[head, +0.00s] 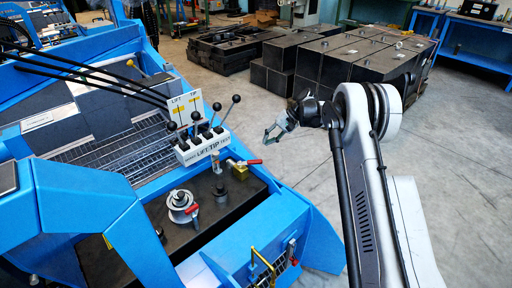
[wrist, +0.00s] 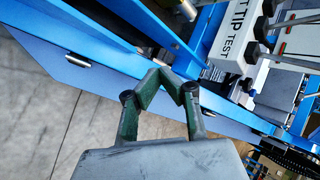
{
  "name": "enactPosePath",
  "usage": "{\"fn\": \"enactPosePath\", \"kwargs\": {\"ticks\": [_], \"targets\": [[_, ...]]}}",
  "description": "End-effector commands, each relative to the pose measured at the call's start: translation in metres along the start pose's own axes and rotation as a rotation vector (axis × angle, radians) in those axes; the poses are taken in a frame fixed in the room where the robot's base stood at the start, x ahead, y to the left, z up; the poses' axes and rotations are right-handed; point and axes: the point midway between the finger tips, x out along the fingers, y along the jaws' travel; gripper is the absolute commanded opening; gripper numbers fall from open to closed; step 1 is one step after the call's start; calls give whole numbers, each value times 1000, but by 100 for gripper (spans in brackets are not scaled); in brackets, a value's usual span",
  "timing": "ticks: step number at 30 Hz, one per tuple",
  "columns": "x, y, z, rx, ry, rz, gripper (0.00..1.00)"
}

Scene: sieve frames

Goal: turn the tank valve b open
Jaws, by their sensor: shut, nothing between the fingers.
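Several red-handled valves show in the head view, and I cannot tell by label which is tank valve b. One brass valve with a red lever (head: 245,162) sits at the right edge of the black tank top (head: 225,205). Another red lever (head: 193,210) is beside a round metal cap (head: 181,203). A third red-handled valve (head: 292,250) is on the lower blue front. My gripper (head: 270,136) is shut and empty, in the air right of the lever block, apart from every valve. Its green-grey fingers (wrist: 168,78) show in the wrist view over the blue frame edge.
A white lever block (head: 203,145) marked LIFT and TIP carries black-knobbed levers; it also shows in the wrist view (wrist: 240,45). A yellow handle (head: 262,262) stands at the lower front. Black boxes (head: 345,65) stand behind. The floor right of the blue frame is clear.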

Motion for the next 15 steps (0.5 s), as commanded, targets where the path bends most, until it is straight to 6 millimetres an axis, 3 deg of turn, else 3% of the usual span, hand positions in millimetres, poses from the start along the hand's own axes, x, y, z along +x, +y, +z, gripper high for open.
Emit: {"fn": "enactPosePath", "kwargs": {"ticks": [1, 7, 12, 15], "targets": [[-11, -19, -5, -6, -26, 73, 0], [-49, -73, -14, -16, -106, 368, 0], [-79, -128, -8, -22, -150, 586, 0], [-91, -148, -3, -22, -160, 663, 0]]}}
